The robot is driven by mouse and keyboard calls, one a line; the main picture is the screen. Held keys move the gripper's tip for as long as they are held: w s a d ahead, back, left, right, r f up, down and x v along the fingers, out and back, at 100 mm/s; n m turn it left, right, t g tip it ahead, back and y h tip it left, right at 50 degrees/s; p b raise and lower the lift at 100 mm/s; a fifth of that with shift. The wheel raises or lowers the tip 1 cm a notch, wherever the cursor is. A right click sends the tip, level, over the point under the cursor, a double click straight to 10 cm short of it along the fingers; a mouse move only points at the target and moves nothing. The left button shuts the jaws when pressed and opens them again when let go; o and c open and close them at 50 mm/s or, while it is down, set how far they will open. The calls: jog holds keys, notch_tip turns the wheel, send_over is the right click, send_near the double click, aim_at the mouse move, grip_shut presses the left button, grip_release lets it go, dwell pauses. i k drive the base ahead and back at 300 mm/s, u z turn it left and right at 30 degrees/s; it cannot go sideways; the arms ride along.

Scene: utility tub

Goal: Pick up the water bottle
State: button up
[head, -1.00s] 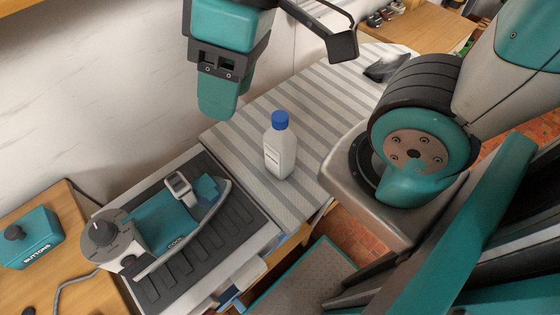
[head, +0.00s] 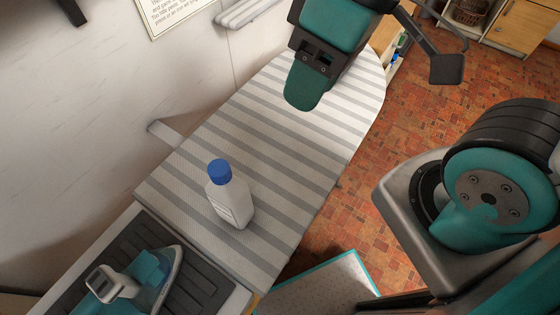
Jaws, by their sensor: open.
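The water bottle (head: 231,203) is white with a blue cap and a printed label. It stands upright on the striped ironing board (head: 345,95), near its left end and close to the iron rest. My gripper (head: 308,78), with teal and black parts, is at the top of the head view, up and to the right of the bottle in the picture. It is open and apart from the bottle. Its upper part is cut off by the top edge, and its exact height above the board is hard to tell.
A teal and white iron (head: 130,280) lies on a dark ribbed rest (head: 205,285) at the lower left. A white wall (head: 90,110) runs behind the board. Red tiled floor (head: 410,120) lies to the right. The board around the bottle is otherwise clear.

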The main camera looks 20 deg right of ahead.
aim_at(229, 195)
jog(key=z, duration=0.4)
jog(key=k, duration=0.5)
jog(key=u, duration=1.4)
